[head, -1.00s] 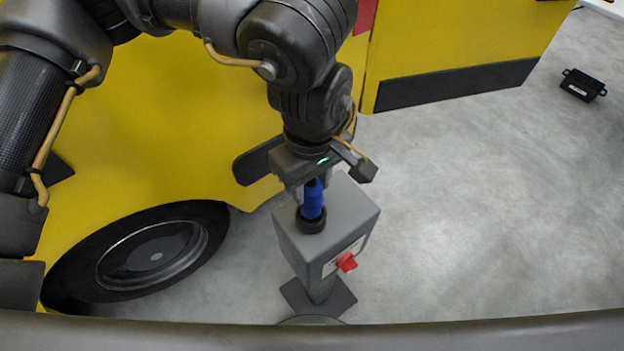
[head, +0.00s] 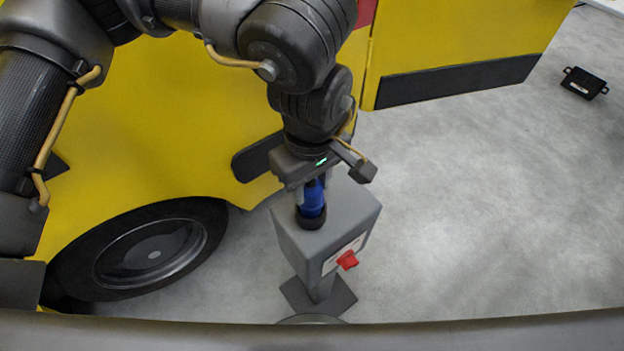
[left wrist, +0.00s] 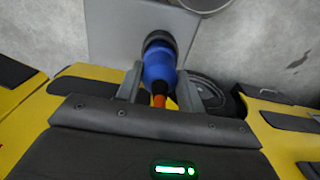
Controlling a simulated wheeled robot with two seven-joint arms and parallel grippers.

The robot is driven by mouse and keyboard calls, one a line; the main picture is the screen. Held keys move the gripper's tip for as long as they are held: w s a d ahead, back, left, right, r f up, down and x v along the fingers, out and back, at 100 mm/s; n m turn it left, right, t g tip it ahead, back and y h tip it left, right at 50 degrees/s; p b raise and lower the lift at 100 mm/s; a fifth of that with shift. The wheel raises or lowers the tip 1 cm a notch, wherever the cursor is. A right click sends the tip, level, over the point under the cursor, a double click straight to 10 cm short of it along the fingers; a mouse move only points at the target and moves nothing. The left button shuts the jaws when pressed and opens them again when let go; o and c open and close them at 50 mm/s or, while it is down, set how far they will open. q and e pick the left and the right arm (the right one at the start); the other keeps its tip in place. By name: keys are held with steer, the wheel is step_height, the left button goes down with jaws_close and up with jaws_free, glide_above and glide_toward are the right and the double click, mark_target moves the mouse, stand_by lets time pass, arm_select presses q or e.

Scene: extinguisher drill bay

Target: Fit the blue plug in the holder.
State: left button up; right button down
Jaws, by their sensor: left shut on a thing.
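The blue plug (head: 312,199) is upright between the fingers of my left gripper (head: 312,186), which is shut on it. Its lower end meets the black round holder (head: 311,222) on top of a grey box on a post. In the left wrist view, the blue plug (left wrist: 159,68) lies between the two grey fingers, with an orange part behind it, and its front end is at the dark ring of the holder (left wrist: 158,40). How deep it sits inside the ring is hidden. My right gripper is not in view.
The grey box (head: 345,215) carries a red knob (head: 347,260) on its front face. A yellow vehicle (head: 190,130) with a black wheel (head: 150,252) stands close behind and left. The grey floor on the right is clear up to a small black case (head: 584,84).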

arm_select(q)
steer(key=shift+f+b, duration=0.8)
steer(key=shift+f, duration=0.2)
steer(key=o, duration=1.2)
steer(key=shift+c, duration=0.2)
steer(key=shift+r, duration=0.1)
step_height(320, 180, up, 11)
steer(key=shift+f+b, duration=0.15)
steer(key=shift+b, duration=0.35)
steer(key=shift+d, duration=0.1)
